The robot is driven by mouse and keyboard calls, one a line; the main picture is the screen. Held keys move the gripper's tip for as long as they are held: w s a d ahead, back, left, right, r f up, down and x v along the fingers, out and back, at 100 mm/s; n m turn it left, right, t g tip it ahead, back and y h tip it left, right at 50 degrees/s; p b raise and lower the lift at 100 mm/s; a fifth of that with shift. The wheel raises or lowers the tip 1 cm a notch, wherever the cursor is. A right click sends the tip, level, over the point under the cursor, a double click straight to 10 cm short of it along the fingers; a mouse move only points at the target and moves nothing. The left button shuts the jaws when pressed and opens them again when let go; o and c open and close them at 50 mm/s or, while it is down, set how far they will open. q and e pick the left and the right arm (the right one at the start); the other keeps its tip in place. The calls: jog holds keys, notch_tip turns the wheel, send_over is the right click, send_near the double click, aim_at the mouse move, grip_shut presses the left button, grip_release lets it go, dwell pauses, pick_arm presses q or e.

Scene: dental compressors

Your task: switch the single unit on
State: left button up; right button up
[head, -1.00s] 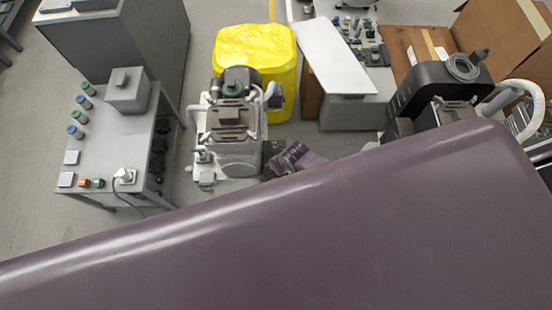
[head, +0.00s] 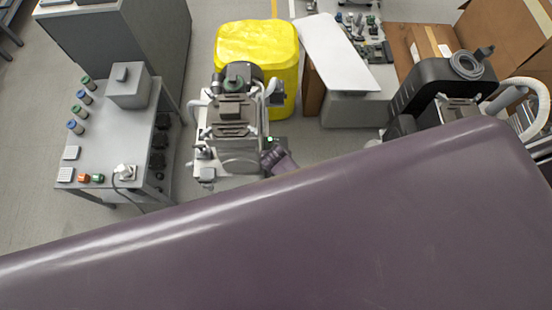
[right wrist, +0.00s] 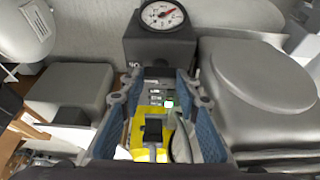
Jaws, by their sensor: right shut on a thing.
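The single unit (head: 232,112) is a compressor with a grey top and white hoses, standing in the middle of the head view. My right gripper (head: 270,158) is at its lower right side. In the right wrist view, the blue-padded fingers of the right gripper (right wrist: 152,125) are around a black switch knob (right wrist: 153,131) on a yellow plate (right wrist: 142,124). The gripper is shut on the knob. A small green light (right wrist: 169,104) is lit just beyond it, and a round pressure gauge (right wrist: 161,17) is above. My left gripper is not in view.
A grey bench (head: 112,155) with buttons and a plug is at the left. A yellow-covered bin (head: 257,48) stands behind the unit. A black machine (head: 430,85) and cardboard boxes (head: 412,42) are at the right. My own purple arm hides the lower part of the head view.

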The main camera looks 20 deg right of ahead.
dwell(0.4)
jog(key=o, duration=1.2)
jog(key=shift+c, duration=0.2)
jog(key=shift+r, duration=0.1)
